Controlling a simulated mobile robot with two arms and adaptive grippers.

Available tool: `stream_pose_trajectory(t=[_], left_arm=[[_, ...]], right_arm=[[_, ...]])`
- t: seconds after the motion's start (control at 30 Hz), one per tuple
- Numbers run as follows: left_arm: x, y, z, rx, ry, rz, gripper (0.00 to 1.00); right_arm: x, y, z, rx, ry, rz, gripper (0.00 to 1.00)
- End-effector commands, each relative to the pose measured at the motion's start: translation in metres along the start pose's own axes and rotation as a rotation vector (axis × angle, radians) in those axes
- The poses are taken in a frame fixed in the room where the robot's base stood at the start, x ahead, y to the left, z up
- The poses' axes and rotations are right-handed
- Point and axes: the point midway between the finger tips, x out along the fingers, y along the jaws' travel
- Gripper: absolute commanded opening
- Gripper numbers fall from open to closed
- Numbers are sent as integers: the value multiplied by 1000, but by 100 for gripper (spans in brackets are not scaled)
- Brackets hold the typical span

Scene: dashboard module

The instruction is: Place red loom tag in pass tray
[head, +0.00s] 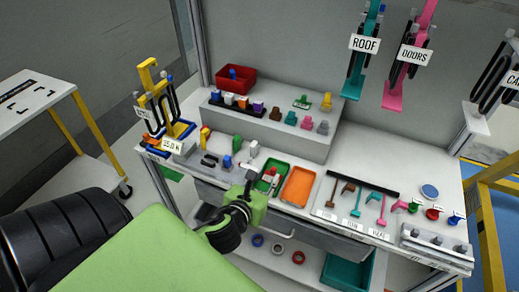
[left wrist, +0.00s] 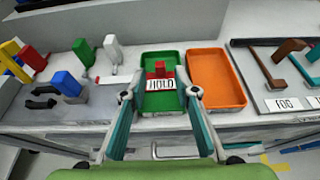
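A red piece that looks like the red loom tag (left wrist: 160,69) is in the green tray (left wrist: 148,61). A white plate reading HOLD (left wrist: 161,86) is just in front of it; I cannot tell whether the plate belongs to the tag. The tray also shows in the head view (head: 259,187), partly behind my gripper. My left gripper (left wrist: 160,95) is open, its fingertips apart on either side of the HOLD plate, with nothing clearly held. An orange tray (left wrist: 215,78) is just right of the green one. No tray is legibly marked pass. My right gripper is not in view.
Left of the green tray stand white (left wrist: 113,48), blue (left wrist: 70,83) and green (head: 237,141) pieces. Right of the orange tray are hook-shaped tools (head: 357,208). A raised shelf (head: 270,127) with small parts and a red bin (head: 235,77) is behind.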

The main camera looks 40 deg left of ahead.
Motion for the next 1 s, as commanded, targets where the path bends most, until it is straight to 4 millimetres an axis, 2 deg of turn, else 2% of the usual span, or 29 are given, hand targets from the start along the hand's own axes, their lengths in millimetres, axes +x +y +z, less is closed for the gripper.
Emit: stream_pose_trajectory(t=[0.1,0.33,0.5,1.0], left_arm=[[-25,0,-2,0,2,-2,28],[-53,0,0,-1,-1,-1,28],[-59,0,0,-1,-1,0,28],[-58,0,0,-5,0,1,28]], right_arm=[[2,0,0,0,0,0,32],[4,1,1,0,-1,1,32],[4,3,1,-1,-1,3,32],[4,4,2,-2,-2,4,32]])
